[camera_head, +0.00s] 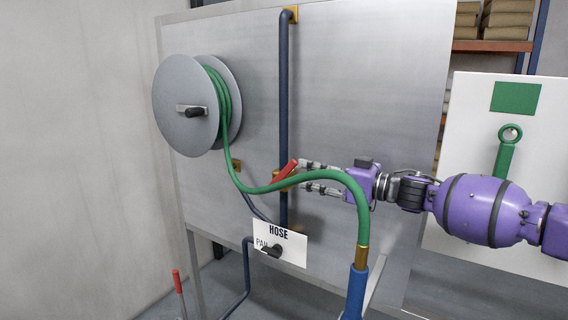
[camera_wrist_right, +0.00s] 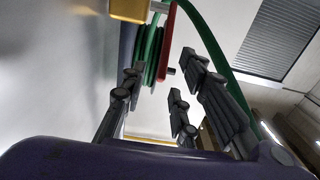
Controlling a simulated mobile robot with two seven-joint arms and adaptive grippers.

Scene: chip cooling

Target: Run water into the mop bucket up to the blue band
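A red lever (camera_head: 285,174) sits on a brass valve on the dark blue pipe (camera_head: 285,90), tilted up to the right. My right gripper (camera_head: 303,175) is open just right of the lever. In the right wrist view its fingers (camera_wrist_right: 160,78) are spread and empty, with the red lever (camera_wrist_right: 167,42) just beyond the fingertips. A green hose (camera_head: 310,174) runs from the reel (camera_head: 183,105) in front of the gripper to a blue nozzle (camera_head: 355,292). A HOSE/PAIL sign (camera_head: 290,254) carries a black knob (camera_head: 273,251). The mop bucket, blue band and left gripper are not in view.
A steel panel (camera_head: 350,60) stands close behind the pipe and gripper. The hose hangs across the space before my fingers. A white board (camera_head: 475,215) with a green handle (camera_head: 505,155) stands at right. A red-topped rod (camera_head: 178,283) rises at lower left.

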